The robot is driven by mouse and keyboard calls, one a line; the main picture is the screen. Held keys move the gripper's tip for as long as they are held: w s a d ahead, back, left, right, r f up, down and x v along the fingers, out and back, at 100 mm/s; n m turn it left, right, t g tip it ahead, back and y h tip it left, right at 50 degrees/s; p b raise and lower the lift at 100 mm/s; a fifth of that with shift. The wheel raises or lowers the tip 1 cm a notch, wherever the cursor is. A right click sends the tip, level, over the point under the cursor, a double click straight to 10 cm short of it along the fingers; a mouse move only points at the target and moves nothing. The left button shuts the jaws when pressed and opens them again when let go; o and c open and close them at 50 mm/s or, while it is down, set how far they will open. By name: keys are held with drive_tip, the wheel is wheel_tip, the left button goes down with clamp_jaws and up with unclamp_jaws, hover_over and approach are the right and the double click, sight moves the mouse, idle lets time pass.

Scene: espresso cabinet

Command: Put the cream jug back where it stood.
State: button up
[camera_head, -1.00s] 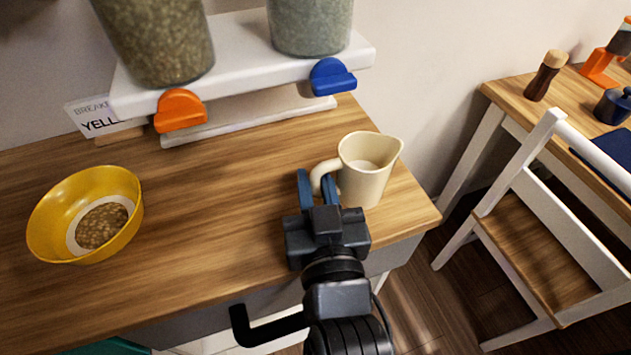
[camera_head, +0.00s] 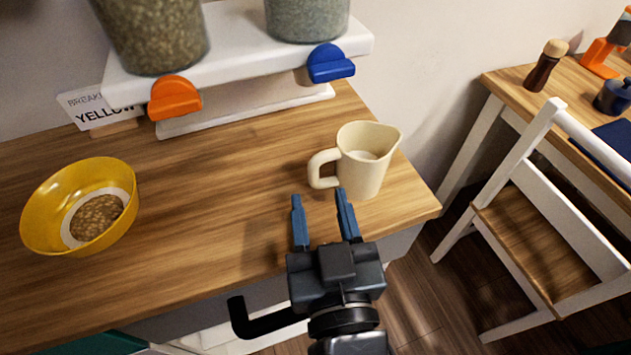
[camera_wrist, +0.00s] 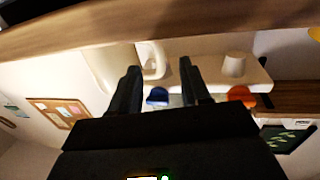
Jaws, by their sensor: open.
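The cream jug (camera_head: 366,165) stands upright on the wooden counter near its right end, with its handle pointing left and its spout right. In the wrist view, which looks upside down, the jug's handle (camera_wrist: 152,60) shows beyond and between the open fingers (camera_wrist: 159,66).
A yellow bowl (camera_head: 40,215) with brown grains stands at the left. A white dispenser stand (camera_head: 240,55) with orange and blue levers is behind. A white chair (camera_head: 540,230) and a second table stand at the right. The counter between bowl and jug is clear.

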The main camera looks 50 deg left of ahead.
drive_tip(key=s+d+f+m+t+h, duration=0.2)
drive_tip(key=d+h, duration=0.1)
drive_tip(key=d, duration=0.6)
drive_tip(key=s+d+f+m+t+h, duration=0.1)
drive_tip(key=s+d+f+m+h, duration=0.15)
drive_tip(key=d, duration=0.75)
drive_tip(key=s+d+f+m+t+h, duration=0.1)
drive_tip(key=d+f+m+t+h, duration=0.15)
drive_tip(key=d, duration=0.65)
drive_tip(key=s+d+r+m+h, duration=0.2)
drive_tip(key=s+d+m+h, duration=0.2)
drive_tip(key=s+d+h, duration=0.3)
drive_tip(key=s+d, duration=0.4)
drive_tip(key=s, duration=0.1)
drive_tip(key=shift+s+d+r+g+b, duration=0.15)
drive_tip(key=shift+s+d+g+b, duration=0.05)
drive_tip(key=shift+d+g+b, duration=0.15)
drive_tip(key=shift+r, duration=0.1)
wheel_tip(320, 180, up, 2)
drive_tip(key=shift+r+p, duration=0.1)
drive_tip(key=shift+p, duration=1.1)
